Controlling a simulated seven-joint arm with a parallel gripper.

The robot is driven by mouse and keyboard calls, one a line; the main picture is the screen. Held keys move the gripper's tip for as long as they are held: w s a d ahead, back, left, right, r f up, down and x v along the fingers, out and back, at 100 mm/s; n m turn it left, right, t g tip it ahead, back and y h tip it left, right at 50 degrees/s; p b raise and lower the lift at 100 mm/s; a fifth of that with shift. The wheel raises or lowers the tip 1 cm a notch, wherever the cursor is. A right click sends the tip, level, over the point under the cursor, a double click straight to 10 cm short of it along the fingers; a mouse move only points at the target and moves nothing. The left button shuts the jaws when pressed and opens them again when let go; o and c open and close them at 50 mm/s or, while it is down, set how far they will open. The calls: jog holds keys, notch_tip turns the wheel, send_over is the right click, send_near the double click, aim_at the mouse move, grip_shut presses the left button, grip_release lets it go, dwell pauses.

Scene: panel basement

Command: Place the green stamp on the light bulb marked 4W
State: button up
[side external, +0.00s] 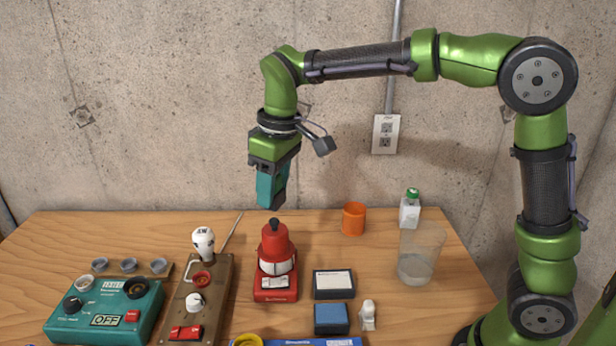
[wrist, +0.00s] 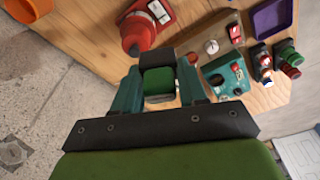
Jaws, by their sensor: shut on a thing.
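The white light bulb (side external: 203,240) with a dark mark reading like 4W stands upright at the back end of a brown panel in the side view. My gripper (side external: 271,190) hangs above the table, to the right of the bulb and higher, over a red device. In the wrist view my gripper (wrist: 160,88) is shut on the green stamp (wrist: 158,84), which shows a green face and a dark block. The stamp is mostly hidden by the fingers in the side view. The bulb is not clearly visible in the wrist view.
The red device (side external: 274,250) with a black knob stands below my gripper. The brown panel (side external: 215,290) carries switches; a teal control box (side external: 105,310) sits left. An orange cup (side external: 354,218), a clear glass (side external: 418,255) and a small carton (side external: 409,212) stand at right.

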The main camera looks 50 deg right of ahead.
jog(key=a, duration=0.3)
send_over(199, 231)
jog(key=shift+n, duration=0.3)
jog(key=f, duration=0.6)
jog(key=shift+s+d+f, duration=0.15)
jog(key=shift+s+f, duration=0.05)
jog(key=shift+f, duration=1.9)
jog(key=shift+f, duration=0.2)
jog(key=o, duration=1.1)
jog(key=shift+c, duration=0.2)
